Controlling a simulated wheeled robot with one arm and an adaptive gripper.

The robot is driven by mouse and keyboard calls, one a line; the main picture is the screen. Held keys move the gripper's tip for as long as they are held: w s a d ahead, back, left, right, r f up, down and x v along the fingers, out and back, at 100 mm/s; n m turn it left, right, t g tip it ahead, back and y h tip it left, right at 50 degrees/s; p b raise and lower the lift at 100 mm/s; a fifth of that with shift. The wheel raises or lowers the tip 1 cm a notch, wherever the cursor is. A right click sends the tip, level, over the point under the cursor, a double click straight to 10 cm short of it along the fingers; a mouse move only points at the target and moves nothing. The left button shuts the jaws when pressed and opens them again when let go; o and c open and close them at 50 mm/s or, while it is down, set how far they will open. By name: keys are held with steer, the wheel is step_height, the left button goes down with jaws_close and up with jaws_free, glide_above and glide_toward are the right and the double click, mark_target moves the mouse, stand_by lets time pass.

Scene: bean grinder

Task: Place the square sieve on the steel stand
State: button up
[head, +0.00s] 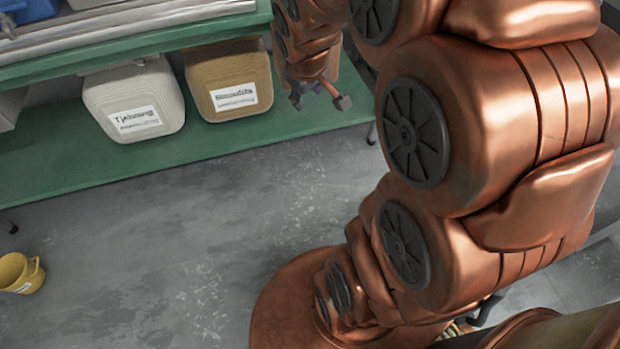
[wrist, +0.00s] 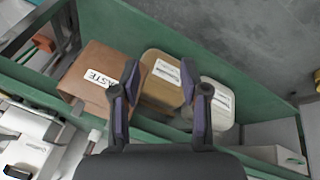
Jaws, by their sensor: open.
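My gripper (head: 320,96) hangs at the end of my copper arm, beside the green bench in the head view. In the wrist view my gripper (wrist: 158,78) has its two dark fingers spread apart, with nothing between them. The fingers show in front of the containers on the lower green shelf, and no contact can be made out. I cannot make out the square sieve or the steel stand in either view.
A white bin (head: 134,100) and a tan bin (head: 229,80) stand on the lower green shelf (head: 60,165). A brown waste box (wrist: 98,72) is beside them. A yellow mug (head: 20,273) is at far left. Grey floor (head: 150,250) in front is mostly clear.

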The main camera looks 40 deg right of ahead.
steer(key=s+a+m+g+y, duration=0.1)
steer(key=s+a+g, duration=0.2)
steer(key=s+a, duration=0.4)
steer(key=s+a+f+m+g+y, duration=0.1)
steer(key=s+a+g, duration=0.2)
steer(key=s+a, duration=0.4)
steer(key=s, duration=0.7)
steer(key=shift+s+a+f+y, duration=0.25)
steer(key=shift+s+a+y, duration=0.05)
steer(key=shift+s+a, duration=0.1)
step_height(320, 180, up, 23)
steer(key=s+p, duration=0.1)
steer(key=p, duration=2)
steer(key=shift+f, duration=0.2)
steer(key=shift+c, duration=0.6)
